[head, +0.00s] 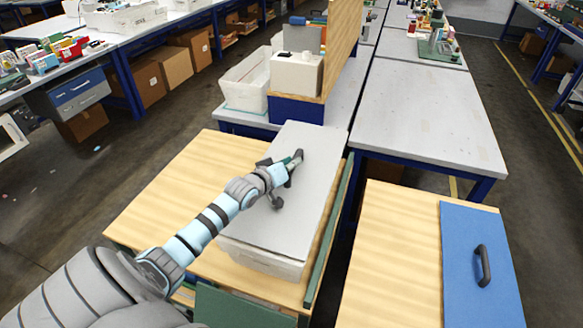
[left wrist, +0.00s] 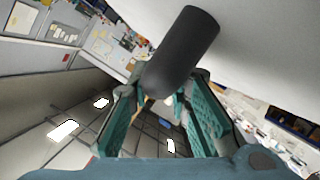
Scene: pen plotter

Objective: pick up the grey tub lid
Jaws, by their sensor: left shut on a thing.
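The grey tub lid (head: 290,215) is a large flat panel over the white tub (head: 258,262) on a wooden-topped cart. A dark bar handle (left wrist: 180,48) on the lid fills the space between my left fingers in the left wrist view. My left gripper (head: 284,178) is shut on this handle, and the arm partly covers it in the head view. The lid's pale surface (left wrist: 265,45) also shows in the left wrist view. I cannot tell whether the lid rests on the tub or is slightly above it. My right gripper is not in view.
A second wooden-topped cart (head: 390,265) at right carries a blue panel (head: 475,225) with a dark handle. A grey bench (head: 430,110) stands behind, mostly bare. A white bin (head: 245,85) and a white box (head: 296,75) stand beyond the lid, beside an upright wooden board (head: 341,38).

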